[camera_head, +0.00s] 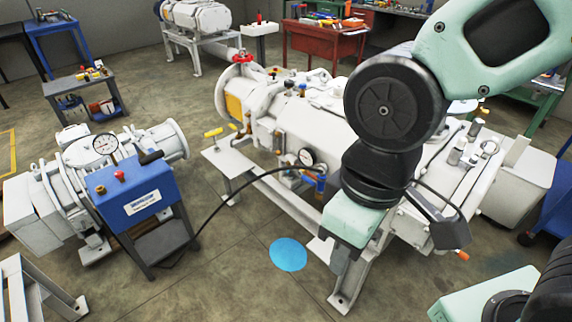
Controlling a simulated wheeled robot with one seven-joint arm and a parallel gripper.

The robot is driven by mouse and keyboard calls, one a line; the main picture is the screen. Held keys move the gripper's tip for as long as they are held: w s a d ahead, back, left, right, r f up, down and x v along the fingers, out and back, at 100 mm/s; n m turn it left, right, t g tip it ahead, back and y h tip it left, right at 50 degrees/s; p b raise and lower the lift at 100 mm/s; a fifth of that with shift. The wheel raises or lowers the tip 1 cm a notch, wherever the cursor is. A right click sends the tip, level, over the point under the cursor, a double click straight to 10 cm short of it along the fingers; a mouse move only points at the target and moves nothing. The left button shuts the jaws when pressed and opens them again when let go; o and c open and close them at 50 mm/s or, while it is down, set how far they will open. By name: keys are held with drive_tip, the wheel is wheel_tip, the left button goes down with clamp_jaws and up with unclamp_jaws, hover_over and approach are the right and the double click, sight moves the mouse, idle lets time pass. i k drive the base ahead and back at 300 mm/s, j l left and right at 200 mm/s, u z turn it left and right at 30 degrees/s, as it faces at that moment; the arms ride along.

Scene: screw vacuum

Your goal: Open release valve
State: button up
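The large white screw vacuum machine (305,125) stands across the middle of the view. Several fittings on it could be valves: a red handwheel (243,57) on top at its far end, a yellow handle (213,132) at its left end, and small fittings near a round gauge (306,157). I cannot tell which one is the release valve. My arm comes down from the upper right in front of the machine and covers part of its middle. My gripper (343,262) seems to be at the lower end of the arm; its fingers are not clear.
A blue control box (140,190) with red and yellow knobs stands on the left, with a black hose running to the machine. A blue disc (288,254) marks the floor. Workbenches and a red cabinet (325,42) stand behind. The floor in front is mostly clear.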

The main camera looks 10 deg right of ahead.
sight(119, 174)
drive_tip(key=z, duration=0.35)
drive_tip(key=u, duration=1.3)
